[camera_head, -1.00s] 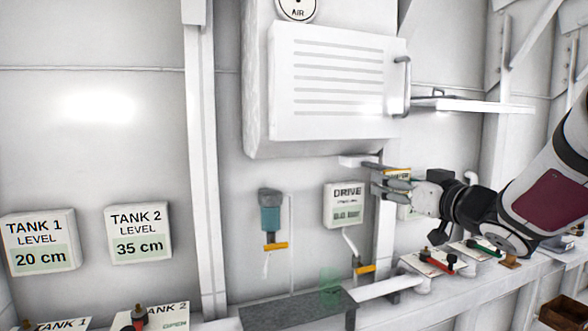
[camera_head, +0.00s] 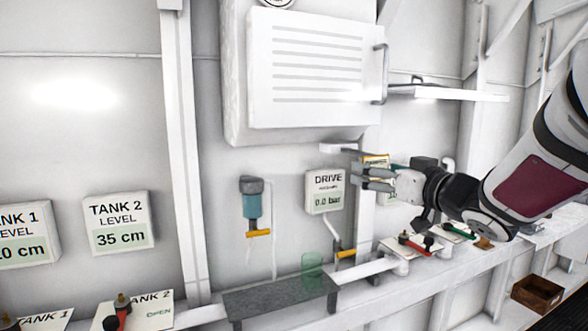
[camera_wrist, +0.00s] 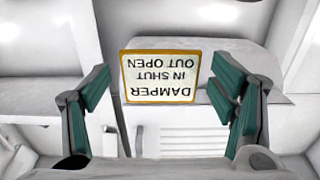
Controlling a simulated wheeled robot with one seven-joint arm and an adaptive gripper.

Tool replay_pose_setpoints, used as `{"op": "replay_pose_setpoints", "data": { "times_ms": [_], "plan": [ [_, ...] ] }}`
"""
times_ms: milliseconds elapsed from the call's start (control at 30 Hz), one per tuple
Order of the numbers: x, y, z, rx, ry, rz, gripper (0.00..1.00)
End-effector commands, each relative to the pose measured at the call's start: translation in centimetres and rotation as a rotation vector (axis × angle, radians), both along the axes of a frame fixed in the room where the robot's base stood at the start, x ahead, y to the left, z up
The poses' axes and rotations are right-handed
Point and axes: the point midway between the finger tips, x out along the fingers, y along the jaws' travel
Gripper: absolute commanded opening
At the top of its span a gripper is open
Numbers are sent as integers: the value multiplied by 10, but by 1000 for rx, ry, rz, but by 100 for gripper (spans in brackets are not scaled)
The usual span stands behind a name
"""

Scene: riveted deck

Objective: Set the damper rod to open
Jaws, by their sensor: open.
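The damper plate (camera_wrist: 160,77), white with a yellow edge, reads "DAMPER, IN SHUT, OUT OPEN" and appears upside down between my fingers in the wrist view. In the head view its yellow edge (camera_head: 375,159) shows just above my fingers. My gripper (camera_wrist: 168,88) is open, with its two green-padded fingers apart and nothing visible between them but the plate behind. In the head view my gripper (camera_head: 358,178) points left, below the louvred box's lower right corner. I cannot make out the damper rod for certain; a pale bar (camera_head: 338,148) sticks out under the box.
The white louvred box (camera_head: 315,70) hangs above my gripper, with a shelf (camera_head: 450,93) to its right. The DRIVE gauge (camera_head: 325,192) is left of my gripper. Red-handled (camera_head: 415,243) and green-handled (camera_head: 458,231) valves sit below. A green glass (camera_head: 312,270) stands on a grey shelf (camera_head: 275,297).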

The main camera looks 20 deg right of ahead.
Motion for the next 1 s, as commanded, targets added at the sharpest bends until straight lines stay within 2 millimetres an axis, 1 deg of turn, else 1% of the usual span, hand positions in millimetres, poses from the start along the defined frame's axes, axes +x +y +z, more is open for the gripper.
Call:
{"op": "replay_pose_setpoints", "data": {
  "times_ms": [300,500,600,700,1000],
  "plan": [
    [-63,-2,1,0,-2,-3,78],
    [-95,-3,0,-1,-1,-2,78],
    [-105,-3,1,-2,-1,-1,78],
    [-109,-4,0,0,-1,-1,78],
    [-111,-3,0,0,0,0,78]
  ]
}}
